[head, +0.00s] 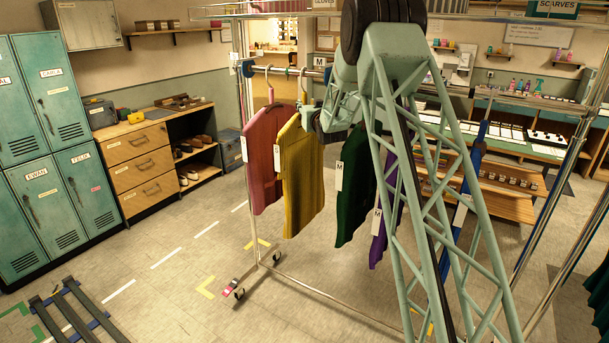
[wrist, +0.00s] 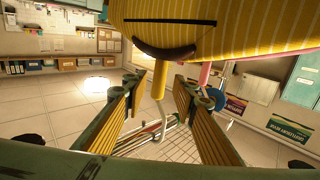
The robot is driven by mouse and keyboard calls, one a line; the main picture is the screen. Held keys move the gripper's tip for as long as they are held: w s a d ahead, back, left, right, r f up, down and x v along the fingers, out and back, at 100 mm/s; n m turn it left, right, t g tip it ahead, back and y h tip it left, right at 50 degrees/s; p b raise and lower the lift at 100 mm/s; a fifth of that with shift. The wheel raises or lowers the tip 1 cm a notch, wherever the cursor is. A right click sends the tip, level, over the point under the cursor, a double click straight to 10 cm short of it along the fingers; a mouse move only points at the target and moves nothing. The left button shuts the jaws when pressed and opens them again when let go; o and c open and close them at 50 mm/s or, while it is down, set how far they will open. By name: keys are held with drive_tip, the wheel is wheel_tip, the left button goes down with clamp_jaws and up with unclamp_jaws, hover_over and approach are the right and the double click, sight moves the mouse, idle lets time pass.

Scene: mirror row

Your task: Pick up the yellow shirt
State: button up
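The yellow shirt (head: 303,175) hangs from a rail between a pink shirt (head: 264,160) and a dark green shirt (head: 357,190). In the wrist view, the yellow striped shirt (wrist: 235,27) fills the top, with its dark collar opening showing. Its yellow hanger neck (wrist: 159,80) and pale hook lie between the fingers of my gripper (wrist: 160,85). The fingers are apart, with a gap visible on both sides of the neck. In the head view my gripper (head: 309,117) is at the top of the yellow shirt, partly hidden by my arm.
A purple shirt (head: 382,215) hangs right of the green one, partly behind my arm. The garment rack's base bar (head: 325,296) runs low across the floor. Teal lockers (head: 55,150) and a wooden drawer unit (head: 142,165) stand at left. Floor between them is mostly clear.

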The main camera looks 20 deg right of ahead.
sight(305, 101)
drive_tip(key=shift+w, duration=0.1)
idle(0.3)
drive_tip(key=shift+w+d, duration=0.2)
drive_tip(key=shift+w, duration=1.05)
drive_tip(key=shift+w+d, duration=0.15)
drive_tip(key=shift+w, duration=1.1)
drive_tip(key=shift+c, duration=0.7)
clamp_jaws()
